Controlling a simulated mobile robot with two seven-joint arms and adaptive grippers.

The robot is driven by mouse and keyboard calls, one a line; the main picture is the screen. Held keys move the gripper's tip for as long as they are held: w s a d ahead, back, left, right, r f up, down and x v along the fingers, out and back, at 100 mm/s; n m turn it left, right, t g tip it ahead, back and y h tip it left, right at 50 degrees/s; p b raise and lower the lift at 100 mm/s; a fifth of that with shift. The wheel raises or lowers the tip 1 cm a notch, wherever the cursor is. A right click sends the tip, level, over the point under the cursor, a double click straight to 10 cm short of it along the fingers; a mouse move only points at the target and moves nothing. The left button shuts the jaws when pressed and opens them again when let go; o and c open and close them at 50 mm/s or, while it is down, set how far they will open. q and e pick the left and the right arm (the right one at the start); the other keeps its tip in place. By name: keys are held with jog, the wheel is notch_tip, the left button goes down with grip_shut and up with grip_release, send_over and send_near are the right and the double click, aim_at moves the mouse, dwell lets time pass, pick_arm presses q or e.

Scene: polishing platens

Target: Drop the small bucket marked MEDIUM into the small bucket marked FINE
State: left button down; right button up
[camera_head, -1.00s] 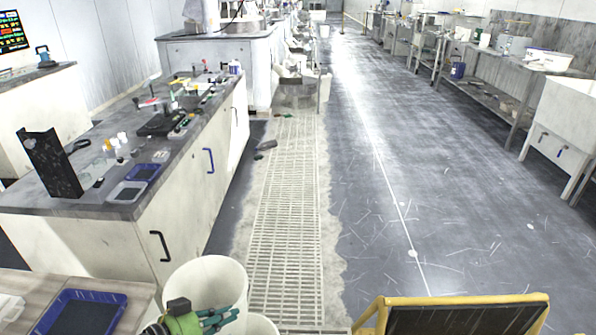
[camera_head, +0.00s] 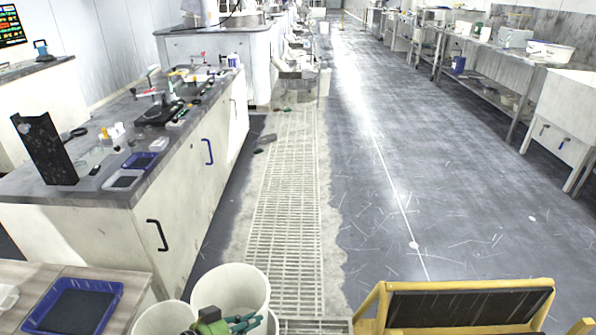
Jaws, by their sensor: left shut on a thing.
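A white bucket (camera_head: 232,283) shows at the bottom of the head view, its open top facing up. My left gripper (camera_head: 228,325), green with teal fingers, is at the near side of this bucket and shut on it. A second white bucket (camera_head: 160,319) is to its left, cut off by the bottom edge. A third white bucket (camera_head: 270,325) shows only as a sliver at the lower right of the held one. No MEDIUM or FINE marking can be read on any of them. My right gripper is not in view.
A blue-rimmed tray (camera_head: 114,297) lies on the wooden tabletop (camera_head: 135,293) at lower left. A long bench (camera_head: 110,225) stands beyond it. A floor grating (camera_head: 290,215) runs down the middle. A yellow frame (camera_head: 368,308) with a dark panel stands at lower right.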

pick_arm(q)
jog(key=c, duration=1.3)
grip_release()
jog(key=v, duration=1.2)
